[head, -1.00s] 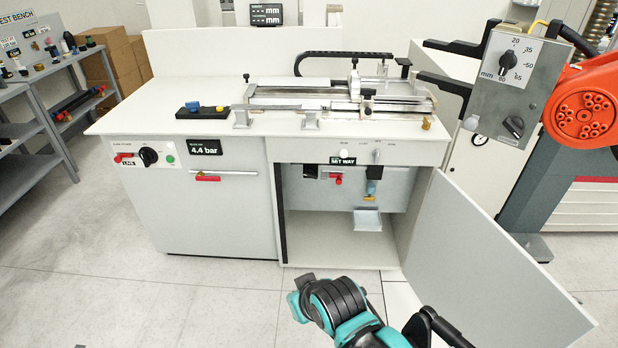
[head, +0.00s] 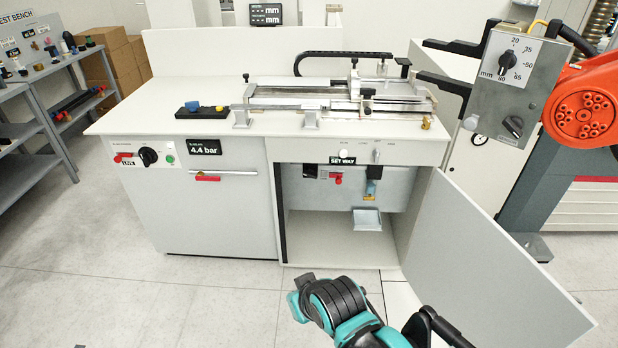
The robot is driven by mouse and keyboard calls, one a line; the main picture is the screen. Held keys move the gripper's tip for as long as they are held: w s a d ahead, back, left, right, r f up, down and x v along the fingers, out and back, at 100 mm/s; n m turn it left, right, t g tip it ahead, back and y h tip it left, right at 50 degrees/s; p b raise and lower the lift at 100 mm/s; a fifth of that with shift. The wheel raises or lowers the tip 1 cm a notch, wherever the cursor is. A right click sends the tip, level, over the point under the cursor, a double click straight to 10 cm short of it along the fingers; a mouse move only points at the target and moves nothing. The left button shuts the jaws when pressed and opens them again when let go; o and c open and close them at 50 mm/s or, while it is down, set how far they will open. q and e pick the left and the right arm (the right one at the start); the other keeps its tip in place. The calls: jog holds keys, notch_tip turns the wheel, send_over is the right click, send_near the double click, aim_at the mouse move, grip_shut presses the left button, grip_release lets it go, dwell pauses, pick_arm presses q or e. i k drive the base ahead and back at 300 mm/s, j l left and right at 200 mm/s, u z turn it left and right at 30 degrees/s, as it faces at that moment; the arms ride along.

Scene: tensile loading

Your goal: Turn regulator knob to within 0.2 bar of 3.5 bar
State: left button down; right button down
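A pressure display (head: 205,147) on the bench's left front panel reads 4.4 bar. A black round knob (head: 148,157) with a white mark sits left of it. Inside the open right cabinet hangs a small unit with a blue body (head: 372,188) and a yellow part below. I cannot tell for certain which of these carries the regulator knob. A teal and black part of my arm shows at the bottom centre, well in front of the cabinet and touching nothing. I cannot make out fingertips there. My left gripper is not in view.
The cabinet door (head: 500,262) stands wide open to the right. A red-handled valve (head: 335,178) and a small tray (head: 367,219) are inside. A grey control box (head: 511,88) hangs at upper right. Shelves (head: 40,140) stand at left. The floor before the left panel is clear.

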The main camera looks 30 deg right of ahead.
aim_at(309, 173)
jog(key=i+l+z, duration=0.2)
jog(key=l+z, duration=0.15)
jog(key=i+l+z, duration=0.2)
jog(key=z, duration=0.15)
jog(key=i+l+z, duration=0.35)
jog(key=k+j, duration=0.05)
